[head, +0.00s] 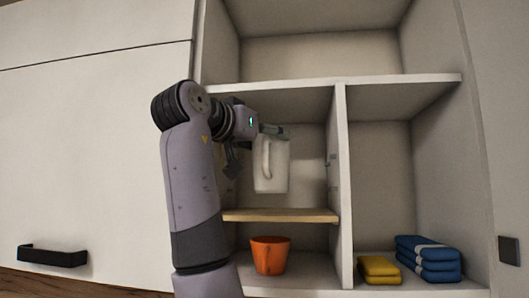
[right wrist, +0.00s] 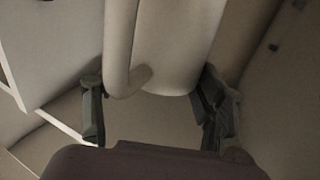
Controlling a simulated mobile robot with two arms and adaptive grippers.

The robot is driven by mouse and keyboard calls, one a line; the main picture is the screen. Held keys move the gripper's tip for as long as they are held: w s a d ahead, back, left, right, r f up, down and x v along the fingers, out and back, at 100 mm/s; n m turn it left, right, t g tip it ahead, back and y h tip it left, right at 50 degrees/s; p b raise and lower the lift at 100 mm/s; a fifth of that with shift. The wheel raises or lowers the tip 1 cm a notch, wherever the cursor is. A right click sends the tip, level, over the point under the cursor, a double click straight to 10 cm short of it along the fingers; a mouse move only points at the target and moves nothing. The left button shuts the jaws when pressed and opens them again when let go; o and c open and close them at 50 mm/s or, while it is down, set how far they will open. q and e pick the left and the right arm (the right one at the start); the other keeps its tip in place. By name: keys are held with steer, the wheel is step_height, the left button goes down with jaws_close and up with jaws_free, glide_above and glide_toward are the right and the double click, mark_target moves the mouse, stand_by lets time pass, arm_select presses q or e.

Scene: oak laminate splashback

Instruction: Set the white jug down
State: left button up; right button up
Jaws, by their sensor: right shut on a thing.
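The white jug (head: 276,166) is upright in the left compartment of the cupboard, with its handle on the left side. Its bottom is above the small wooden shelf (head: 280,215), with a gap showing between them. My right gripper (head: 270,131) is shut on the jug near its top. In the right wrist view the jug (right wrist: 178,45) and its handle show between the two dark fingers of the gripper (right wrist: 155,100). My left gripper is not in view.
An orange pot (head: 270,256) stands below the wooden shelf. A white divider (head: 343,190) closes the compartment on the right. Beyond it lie yellow cloth (head: 378,270) and folded blue towels (head: 428,260). A white board (head: 300,86) runs above the jug. The wooden shelf looks bare.

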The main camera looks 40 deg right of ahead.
mark_target(264, 190)
steer(key=shift+a+f, duration=0.1)
steer(key=shift+f, duration=0.35)
step_height(264, 190, down, 2)
steer(key=shift+s+f+p, duration=0.1)
steer(key=shift+f+p, duration=0.05)
steer(key=shift+p, duration=0.7)
steer(key=shift+w+d+f, duration=0.2)
steer(key=shift+d+f, duration=0.05)
steer(key=shift+f, duration=0.15)
steer(key=shift+s+a+f, duration=0.1)
steer(key=o, duration=1.7)
steer(key=shift+o, duration=1.2)
